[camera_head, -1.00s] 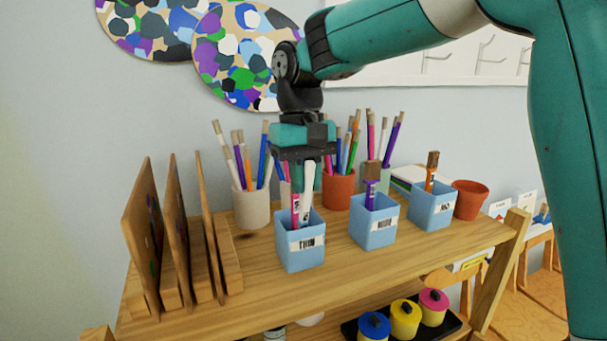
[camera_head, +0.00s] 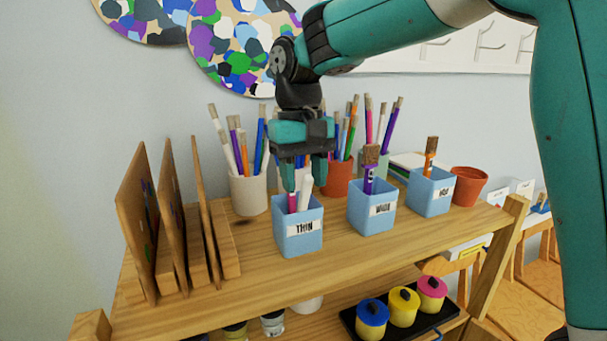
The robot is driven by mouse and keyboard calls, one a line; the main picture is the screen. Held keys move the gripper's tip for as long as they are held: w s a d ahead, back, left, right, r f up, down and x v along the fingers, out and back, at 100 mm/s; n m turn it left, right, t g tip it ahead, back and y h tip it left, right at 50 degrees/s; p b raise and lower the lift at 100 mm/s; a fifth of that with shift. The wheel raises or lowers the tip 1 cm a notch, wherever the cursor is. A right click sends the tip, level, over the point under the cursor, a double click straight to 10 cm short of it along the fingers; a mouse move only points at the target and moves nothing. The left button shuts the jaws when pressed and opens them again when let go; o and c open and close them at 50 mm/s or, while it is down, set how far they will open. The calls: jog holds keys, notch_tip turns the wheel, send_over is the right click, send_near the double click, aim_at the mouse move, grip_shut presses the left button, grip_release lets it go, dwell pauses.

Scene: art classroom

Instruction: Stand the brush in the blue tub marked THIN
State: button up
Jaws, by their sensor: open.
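The blue tub marked THIN (camera_head: 298,234) stands on the wooden shelf top, its label facing me. A white-handled brush (camera_head: 306,186) stands in it, leaning slightly right, its upper end between my fingers. The lower parts of both are hidden inside the tub. My gripper (camera_head: 305,180) points down just above the tub, with its fingers apart on either side of the white brush. Its fingertips are close to the rim.
Two more blue tubs, one with a purple-handled brush (camera_head: 372,208) and one with an orange-handled brush (camera_head: 430,196), stand to the right. Wooden upright boards (camera_head: 167,225) stand at left.

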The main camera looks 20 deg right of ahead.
notch_tip(320, 180, up, 17)
jog(key=w+p, duration=0.2)
jog(key=p, duration=0.9)
jog(key=shift+w+p, duration=0.25)
jog(key=shift+p, duration=0.05)
jog(key=s+a+f+n+y+b, duration=0.2)
jog(key=s+f+n+b, duration=0.1)
jog(key=s+f+b, duration=0.6)
jog(key=s+a+f+n+t+y+b, duration=0.1)
jog(key=s+f+n+b, duration=0.3)
jog(key=s+f+b, duration=0.6)
jog(key=s+a+f+y, duration=0.1)
jog(key=s+f, duration=0.4)
jog(key=f, duration=0.6)
jog(key=shift+s+a+f+t+b, duration=0.2)
jog(key=shift+a+t+b, duration=0.1)
jog(key=shift+d, duration=0.1)
